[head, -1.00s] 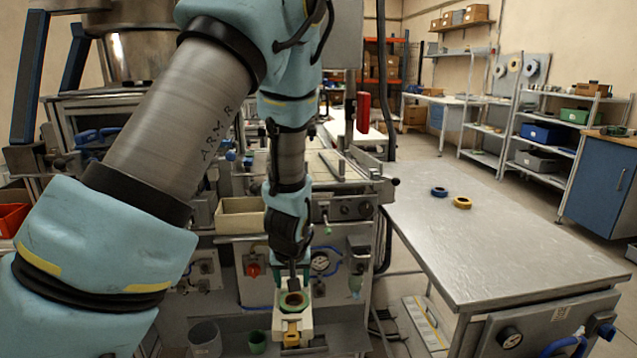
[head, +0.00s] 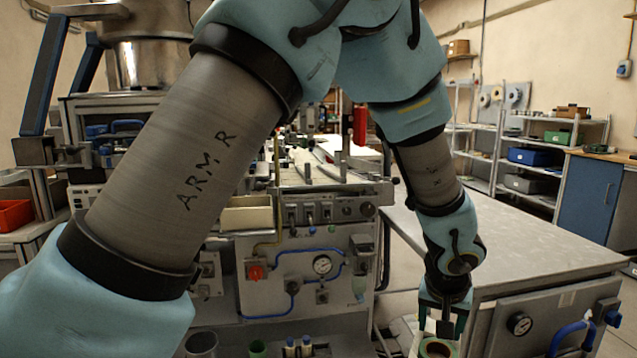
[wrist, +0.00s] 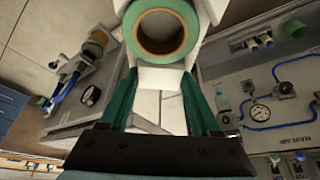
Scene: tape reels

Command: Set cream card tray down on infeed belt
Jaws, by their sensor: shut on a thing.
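My gripper (head: 441,322) is low at the bottom of the head view, beside the near left corner of the steel table. Its green fingers are shut on a pale cream tray (head: 415,346), which the frame's lower edge cuts off. The tray (wrist: 158,78) also shows in the wrist view, between the fingers, with a green tape reel (wrist: 137,20) with a brown core lying in it. The tray is held clear of the table. I cannot make out for sure which surface is the infeed belt; a machine top with rails (head: 312,168) stands at the centre.
The steel table (head: 540,250) at the right has a bare visible top; my arm hides part of it. A cream bin (head: 246,217) sits on the machine front, above a panel with a gauge (head: 322,264) and blue hoses. Shelves (head: 530,160) stand farther back.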

